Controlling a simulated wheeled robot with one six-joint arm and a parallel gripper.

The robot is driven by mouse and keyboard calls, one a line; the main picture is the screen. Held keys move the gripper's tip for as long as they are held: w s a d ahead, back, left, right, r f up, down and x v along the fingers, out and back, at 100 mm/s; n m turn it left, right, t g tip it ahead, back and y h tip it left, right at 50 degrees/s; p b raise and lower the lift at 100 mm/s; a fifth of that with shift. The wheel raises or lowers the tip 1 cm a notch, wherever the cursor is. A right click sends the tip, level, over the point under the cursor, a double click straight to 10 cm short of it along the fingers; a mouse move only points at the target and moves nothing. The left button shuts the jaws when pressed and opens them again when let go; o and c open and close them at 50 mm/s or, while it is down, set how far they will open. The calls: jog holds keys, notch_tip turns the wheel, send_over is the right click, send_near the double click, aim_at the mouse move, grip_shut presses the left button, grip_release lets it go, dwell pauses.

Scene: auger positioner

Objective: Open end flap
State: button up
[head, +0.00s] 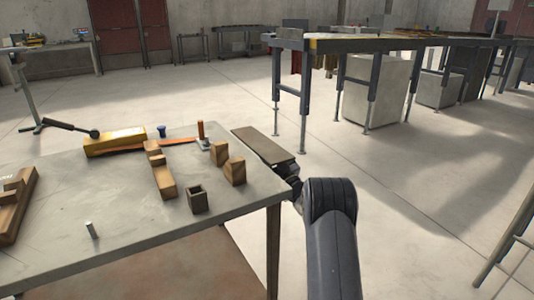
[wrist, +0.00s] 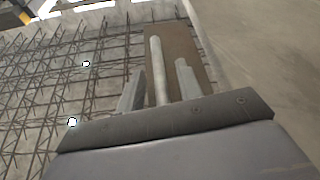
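A flat brown panel (head: 263,146), which looks like the end flap, sits just beyond the right end of the grey worktable (head: 110,220). In the wrist view the brown panel (wrist: 183,45) fills the upper middle, with a pale round bar (wrist: 156,68) in front of it. My gripper (wrist: 159,87) has one finger on each side of the bar, with gaps showing on both sides. It looks open, and I cannot tell the bar's depth between the fingers. In the head view my dark wrist is by the panel's near end; the fingertips are hidden there.
Wooden blocks (head: 164,180), a small dark open box (head: 197,199), a yellow block (head: 115,141) and an orange-handled tool (head: 201,132) are on the table. A roller conveyor (head: 390,43) stands behind. The floor on the right is mostly clear.

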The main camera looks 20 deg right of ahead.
jog(key=p+v, duration=0.1)
jog(key=v, duration=0.7)
jog(key=shift+s+p, duration=0.3)
jog(key=shift+p, duration=0.05)
jog(key=shift+w, duration=0.1)
jog(key=b+x, duration=0.2)
jog(key=x, duration=0.7)
jog(key=shift+w, duration=0.2)
jog(key=shift+w+a+r, duration=0.15)
jog(key=shift+w+r, duration=0.15)
jog(key=shift+w, duration=0.25)
